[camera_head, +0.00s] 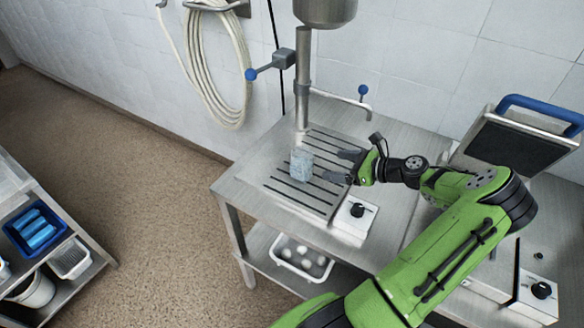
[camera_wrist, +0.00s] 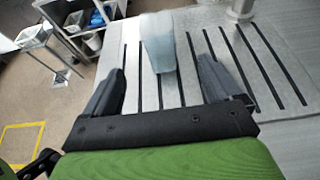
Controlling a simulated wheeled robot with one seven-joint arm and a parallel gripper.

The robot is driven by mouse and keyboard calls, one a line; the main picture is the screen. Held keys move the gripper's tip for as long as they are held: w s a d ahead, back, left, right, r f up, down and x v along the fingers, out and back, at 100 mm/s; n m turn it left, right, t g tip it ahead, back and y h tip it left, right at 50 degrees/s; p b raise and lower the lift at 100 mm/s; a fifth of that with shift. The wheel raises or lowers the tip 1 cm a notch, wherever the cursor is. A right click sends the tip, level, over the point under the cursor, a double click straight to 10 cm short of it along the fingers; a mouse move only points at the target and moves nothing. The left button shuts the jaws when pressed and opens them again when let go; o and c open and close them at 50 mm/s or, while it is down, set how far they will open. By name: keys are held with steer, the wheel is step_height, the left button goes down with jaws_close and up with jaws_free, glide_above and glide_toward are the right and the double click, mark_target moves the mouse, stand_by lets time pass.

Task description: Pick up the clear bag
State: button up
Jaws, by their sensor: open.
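The clear bag (camera_head: 301,164) is a pale bluish, see-through pouch on the slotted metal grate of the steel table. In the wrist view the bag (camera_wrist: 158,42) is ahead of my gripper, between the lines of the two fingers and a little beyond their tips. My gripper (camera_head: 347,165) is just right of the bag in the head view, with its fingers pointing at it. In the wrist view my gripper (camera_wrist: 165,70) has its two dark fingers wide apart, with nothing held between them. Whether a fingertip touches the bag is not clear.
A metal column (camera_head: 303,75) with a tap (camera_head: 340,98) stands behind the bag. A white control box with a black knob (camera_head: 356,211) is at the grate's front right. A blue-handled press (camera_head: 520,140) stands at right. A white basket (camera_head: 300,258) sits on the lower shelf.

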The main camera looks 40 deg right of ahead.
mark_target(306, 162)
steer(key=b+x, duration=0.1)
steer(key=x, duration=1.2)
steer(key=shift+a, duration=0.1)
steer(key=shift+r, duration=0.1)
steer(key=c, duration=1.1)
